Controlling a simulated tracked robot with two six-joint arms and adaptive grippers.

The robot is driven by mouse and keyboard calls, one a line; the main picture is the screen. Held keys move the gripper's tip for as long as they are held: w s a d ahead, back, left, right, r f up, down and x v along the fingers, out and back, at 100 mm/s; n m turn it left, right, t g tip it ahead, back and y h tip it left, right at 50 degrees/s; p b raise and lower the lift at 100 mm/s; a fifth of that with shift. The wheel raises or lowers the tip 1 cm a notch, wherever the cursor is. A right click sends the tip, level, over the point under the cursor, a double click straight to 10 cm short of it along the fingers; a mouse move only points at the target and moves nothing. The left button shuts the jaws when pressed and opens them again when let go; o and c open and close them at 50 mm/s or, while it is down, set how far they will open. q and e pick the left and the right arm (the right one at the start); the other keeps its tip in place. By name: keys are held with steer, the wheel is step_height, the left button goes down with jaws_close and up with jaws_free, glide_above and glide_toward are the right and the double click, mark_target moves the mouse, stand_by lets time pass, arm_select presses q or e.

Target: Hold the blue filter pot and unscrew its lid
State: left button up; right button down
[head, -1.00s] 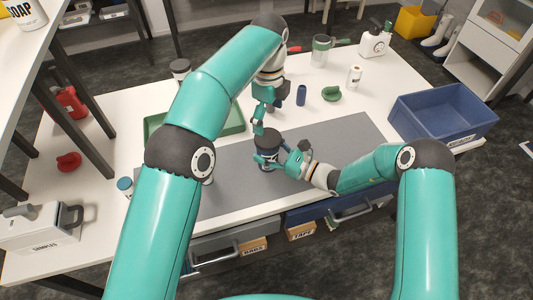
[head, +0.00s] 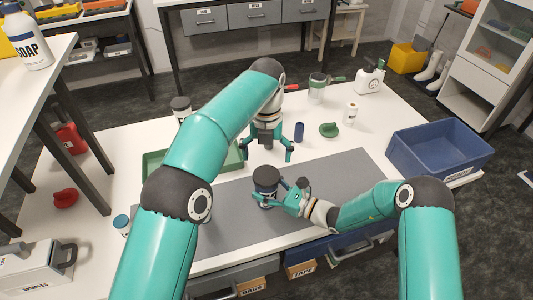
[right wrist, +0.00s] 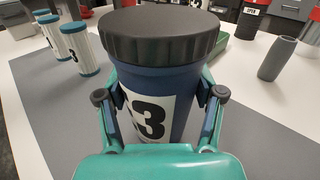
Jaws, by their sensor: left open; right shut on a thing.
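The blue filter pot (head: 265,197) stands upright on the grey mat, with a white label bearing a "3" in the right wrist view (right wrist: 160,110). Its wide black ribbed lid (head: 266,175) sits on top and looks level in the right wrist view (right wrist: 162,38). My right gripper (head: 275,198) is shut around the pot's body below the lid, one finger on each side; both fingers show in the right wrist view (right wrist: 160,112).
A green tray (head: 230,163) lies left of my left gripper. A dark blue cylinder (head: 299,131), a green object (head: 328,129) and a white bottle (head: 351,113) stand behind the mat. A blue crate (head: 440,150) is at right. Several blue-capped cylinders (right wrist: 80,48) stand left in the right wrist view.

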mark_target(266, 175)
arm_select(q)
step_height(266, 175, down, 8)
steer(key=shift+r, duration=0.2)
stand_by(0.3)
